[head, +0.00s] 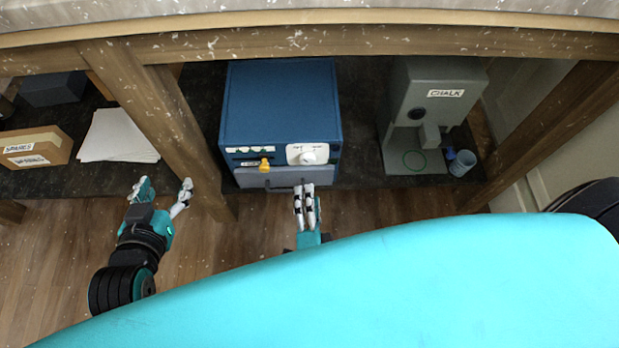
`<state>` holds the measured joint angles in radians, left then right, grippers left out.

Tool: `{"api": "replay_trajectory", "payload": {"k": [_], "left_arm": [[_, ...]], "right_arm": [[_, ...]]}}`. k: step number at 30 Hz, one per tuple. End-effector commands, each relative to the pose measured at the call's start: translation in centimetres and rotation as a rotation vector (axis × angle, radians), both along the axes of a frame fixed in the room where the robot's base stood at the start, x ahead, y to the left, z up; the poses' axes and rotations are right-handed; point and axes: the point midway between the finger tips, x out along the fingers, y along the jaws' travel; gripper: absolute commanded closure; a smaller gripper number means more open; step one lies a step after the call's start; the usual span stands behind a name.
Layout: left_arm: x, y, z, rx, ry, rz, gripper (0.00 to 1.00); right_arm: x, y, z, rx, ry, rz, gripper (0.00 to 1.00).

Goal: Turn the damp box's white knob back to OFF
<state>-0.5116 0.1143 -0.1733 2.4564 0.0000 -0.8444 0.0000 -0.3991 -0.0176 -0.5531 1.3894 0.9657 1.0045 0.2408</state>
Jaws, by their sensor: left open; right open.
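The blue damp box (281,100) stands on the dark shelf under the bench top. Its front panel has a white knob (309,156) on a white plate at the right and a yellow knob (264,164) at the left. The lettering by the white knob is too small to read, so I cannot tell its setting. My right gripper (305,188) is open, just in front of the box and below the white knob, with its fingers seen nearly edge-on. Contact with the box is unclear. My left gripper (165,185) is open and empty, left of the box by the wooden post.
A wooden post (172,120) stands left of the damp box. A grey chalk machine (413,100) and a small blue cup (462,163) stand to the right. White papers (117,136) and a cardboard box (35,147) lie left. The wooden beam (350,42) runs overhead.

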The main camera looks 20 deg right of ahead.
Motion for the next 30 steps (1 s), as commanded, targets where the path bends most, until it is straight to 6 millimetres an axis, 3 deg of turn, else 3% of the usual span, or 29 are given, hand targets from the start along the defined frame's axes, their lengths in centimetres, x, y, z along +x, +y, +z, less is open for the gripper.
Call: {"api": "replay_trajectory", "payload": {"k": [3, 9, 26, 30], "left_arm": [[0.0, 0.0, 0.0, 0.0, 0.0, 0.0, 0.4], [0.0, 0.0, 0.0, 0.0, 0.001, 0.0, 0.4], [0.0, 0.0, 0.0, -0.001, 0.001, 0.0, 0.4], [0.0, 0.0, 0.0, 0.0, 0.0, 0.0, 0.4]], "right_arm": [[-1.6, 0.4, 0.0, 0.001, 0.001, 0.0, 0.4], [-2.5, 0.7, 0.0, 0.002, -0.001, -0.001, 0.4], [-2.3, 0.7, 0.1, 0.0, -0.002, 0.004, 0.4], [-0.4, 1.7, 2.1, -0.032, -0.018, 0.096, 0.4]]}}
